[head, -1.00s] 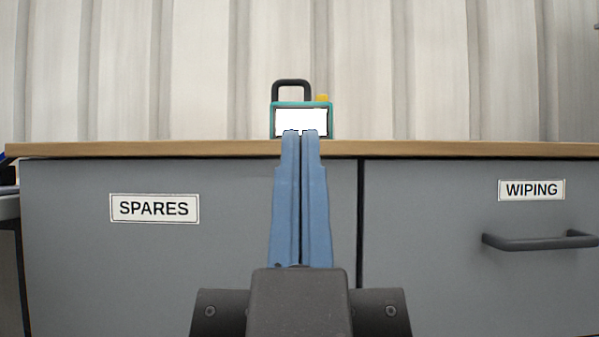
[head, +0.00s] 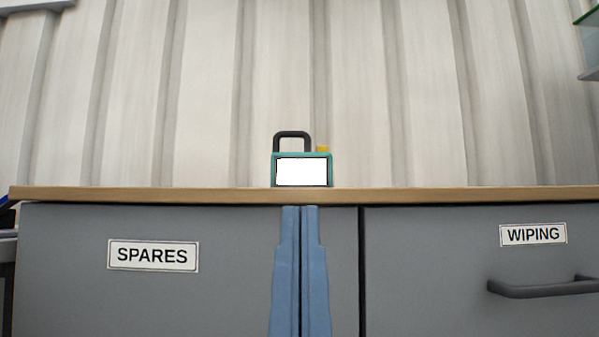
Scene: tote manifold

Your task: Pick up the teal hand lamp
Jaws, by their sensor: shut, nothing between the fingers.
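The teal hand lamp (head: 302,155) stands upright on the wooden worktop in the head view, near the middle. It has a white front panel, a dark loop handle at its upper left and a yellow knob at its upper right. My gripper (head: 300,208) has blue fingers, shut together with nothing between them. In the picture the fingertips lie below the lamp and below the worktop edge, in front of the grey cabinet. They are apart from the lamp, and the whole lamp is in view.
The worktop (head: 150,194) has a front edge above grey cabinet fronts. A SPARES label (head: 153,256) is on the left front. A WIPING label (head: 533,235) and a dark bar handle (head: 543,287) are on the right. The worktop beside the lamp looks clear.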

